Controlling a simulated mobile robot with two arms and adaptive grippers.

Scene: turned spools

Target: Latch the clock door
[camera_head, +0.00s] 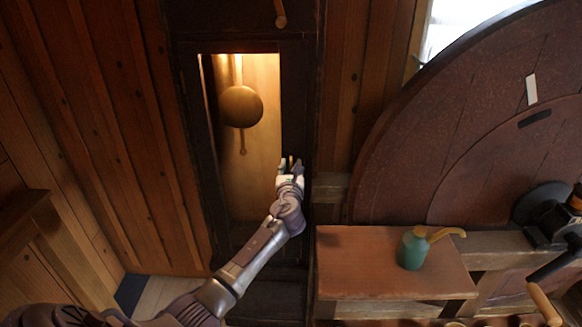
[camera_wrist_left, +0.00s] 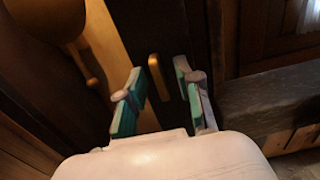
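The clock's dark door frame (camera_head: 297,95) surrounds a tall lit opening. A round brass pendulum bob (camera_head: 239,106) hangs in it; the bob also shows at the upper left of the left wrist view (camera_wrist_left: 45,18). The door looks flush with the case, but I cannot tell if it is fully shut. A small yellow-brown latch piece (camera_wrist_left: 157,78) stands on the dark frame. My left gripper (camera_head: 290,167) is at the frame's right side. In the left wrist view its green-padded fingers (camera_wrist_left: 160,95) are apart, with the latch piece between them, apparently touching neither. My right gripper is out of view.
Another wooden peg (camera_head: 280,13) sits higher on the clock. To the right is a wooden bench (camera_head: 380,262) with a green oil can (camera_head: 412,250). Behind it stands a large dark red wheel (camera_head: 470,125). A black cranked device (camera_head: 550,222) is at the far right.

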